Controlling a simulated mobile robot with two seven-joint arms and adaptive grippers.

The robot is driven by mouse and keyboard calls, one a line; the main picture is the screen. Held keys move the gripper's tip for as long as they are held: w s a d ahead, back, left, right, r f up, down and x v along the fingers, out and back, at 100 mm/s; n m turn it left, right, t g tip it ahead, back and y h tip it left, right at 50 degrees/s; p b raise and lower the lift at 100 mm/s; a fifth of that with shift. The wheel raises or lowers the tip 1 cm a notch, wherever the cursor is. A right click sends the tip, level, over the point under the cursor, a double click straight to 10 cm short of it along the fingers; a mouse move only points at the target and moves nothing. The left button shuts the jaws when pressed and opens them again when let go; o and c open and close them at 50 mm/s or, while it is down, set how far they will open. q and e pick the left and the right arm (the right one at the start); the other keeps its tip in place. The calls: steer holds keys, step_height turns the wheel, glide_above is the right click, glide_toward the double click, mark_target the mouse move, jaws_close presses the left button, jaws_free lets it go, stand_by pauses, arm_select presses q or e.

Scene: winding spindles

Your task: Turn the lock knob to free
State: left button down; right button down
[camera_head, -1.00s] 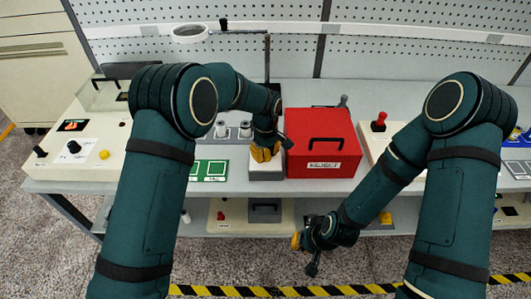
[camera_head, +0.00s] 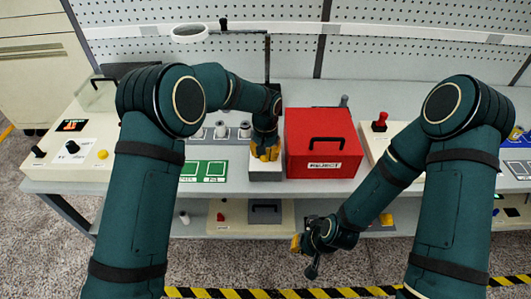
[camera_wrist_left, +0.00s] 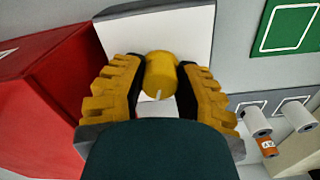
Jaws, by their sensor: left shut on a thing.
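My left gripper (camera_head: 265,152) is over the small white box (camera_head: 265,175) on the bench, beside the red box. In the left wrist view, its two yellow ribbed fingers (camera_wrist_left: 160,88) are shut on a round yellow knob (camera_wrist_left: 160,70), one on each side. The knob has a short white mark on its near side and stands in front of the box's white face (camera_wrist_left: 150,32). The gripper hides the knob in the head view. My right gripper (camera_head: 299,244) hangs empty in front of the bench; whether its fingers are open cannot be made out.
The red reject box (camera_head: 322,128) stands close on the right of the white box. Green-framed mats (camera_head: 204,170) and several white spools (camera_head: 245,130) lie to the left. A panel with a black dial (camera_head: 68,150) is farther left. A magnifier lamp (camera_head: 190,34) stands behind.

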arm_select(q)
steer(key=m, duration=0.5)
steer(key=shift+m, duration=0.3)
steer(key=shift+f, duration=0.1)
stand_by(0.3)
steer(key=c, duration=0.6)
jaws_free()
steer(key=shift+o, duration=0.2)
step_height(320, 180, up, 12)
